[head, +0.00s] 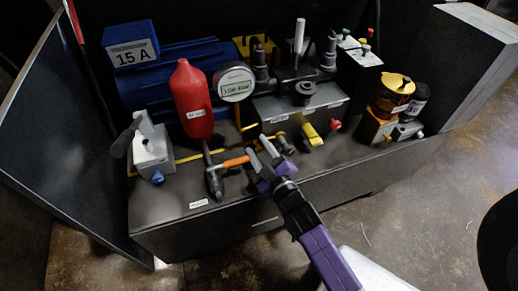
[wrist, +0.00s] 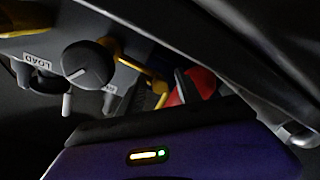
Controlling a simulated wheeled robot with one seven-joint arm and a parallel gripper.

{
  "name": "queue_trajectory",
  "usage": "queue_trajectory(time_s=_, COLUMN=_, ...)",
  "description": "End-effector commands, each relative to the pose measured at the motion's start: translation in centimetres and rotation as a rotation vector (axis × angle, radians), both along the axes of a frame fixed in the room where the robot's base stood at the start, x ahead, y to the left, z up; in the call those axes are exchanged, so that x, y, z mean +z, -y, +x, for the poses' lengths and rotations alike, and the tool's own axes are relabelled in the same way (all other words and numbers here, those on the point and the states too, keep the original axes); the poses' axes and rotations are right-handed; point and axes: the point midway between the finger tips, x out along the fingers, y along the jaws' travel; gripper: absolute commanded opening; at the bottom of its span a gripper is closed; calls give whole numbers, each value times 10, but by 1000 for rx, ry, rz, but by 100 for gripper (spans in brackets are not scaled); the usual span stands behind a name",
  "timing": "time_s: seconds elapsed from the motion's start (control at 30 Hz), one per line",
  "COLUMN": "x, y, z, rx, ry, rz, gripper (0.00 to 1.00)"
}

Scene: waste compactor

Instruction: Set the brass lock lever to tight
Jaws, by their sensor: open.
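My gripper (head: 262,152) is open in the head view, its two grey fingers apart above the bench front. An orange-handled lever (head: 236,161) on a grey valve lies just left of the fingers; I cannot tell whether they touch. A yellow lever (head: 312,135) stands a little to the right, apart from the gripper. In the wrist view a brass-coloured bent bar (wrist: 135,60) runs beside a round dark knob (wrist: 88,64) with a white line. No label reading tight is legible, and I cannot tell for certain which part is the brass lock lever.
A red bottle (head: 192,100) and a round gauge (head: 235,82) stand behind my gripper. A grey block with a black-handled lever (head: 153,150) is at left. A red knob (head: 335,124) and a brass-topped reservoir (head: 395,93) are at right. The bench's front strip is mostly clear.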

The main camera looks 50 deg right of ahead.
Motion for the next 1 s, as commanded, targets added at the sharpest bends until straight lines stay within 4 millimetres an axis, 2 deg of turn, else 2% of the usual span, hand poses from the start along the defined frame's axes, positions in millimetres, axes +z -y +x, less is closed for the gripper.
queue_trajectory(time_s=0.1, x=0, y=0, z=0, rx=0, ry=0, rz=0, gripper=41)
queue_trajectory(time_s=0.3, x=0, y=0, z=0, rx=0, ry=0, rz=0, gripper=2)
queue_trajectory(time_s=0.33, x=0, y=0, z=0, rx=0, ry=0, rz=0, gripper=0)
queue_trajectory(time_s=1.0, x=-3, y=1, z=-1, rx=-3, ry=-6, rz=6, gripper=0)
